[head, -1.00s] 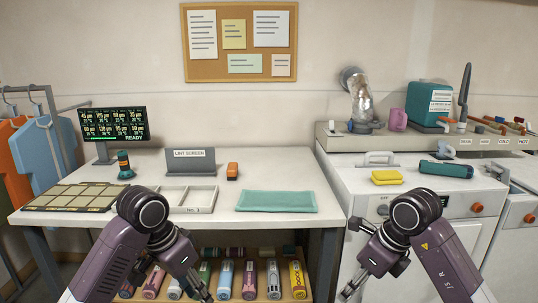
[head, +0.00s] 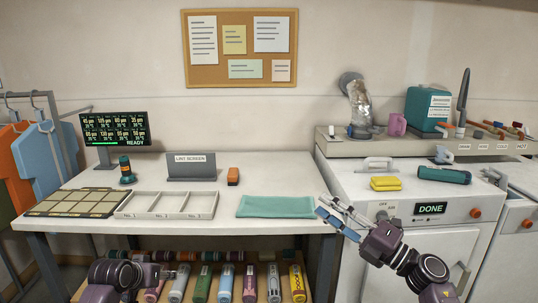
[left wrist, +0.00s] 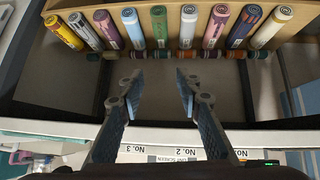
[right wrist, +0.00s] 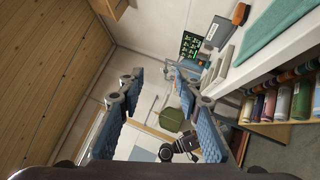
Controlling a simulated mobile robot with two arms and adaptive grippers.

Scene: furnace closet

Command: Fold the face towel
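The teal face towel (head: 275,207) lies flat on the white table, near its front right edge. A corner of it also shows at the upper right of the right wrist view (right wrist: 275,25). My right gripper (head: 328,212) is open and empty, just right of the towel and near the table's right edge. Its spread fingers show in the right wrist view (right wrist: 160,90). My left gripper (left wrist: 158,85) is open and empty below the table front, facing the shelf of rolled tubes. In the head view it is low and partly cut off. Neither gripper touches the towel.
A three-part tray (head: 165,205), an orange-brown block (head: 233,176) and the lint screen holder (head: 191,166) share the table (head: 110,175). A washer (head: 405,195) with a DONE display and a yellow cloth (head: 386,183) on top stands right. Several tubes (head: 225,282) fill the shelf below.

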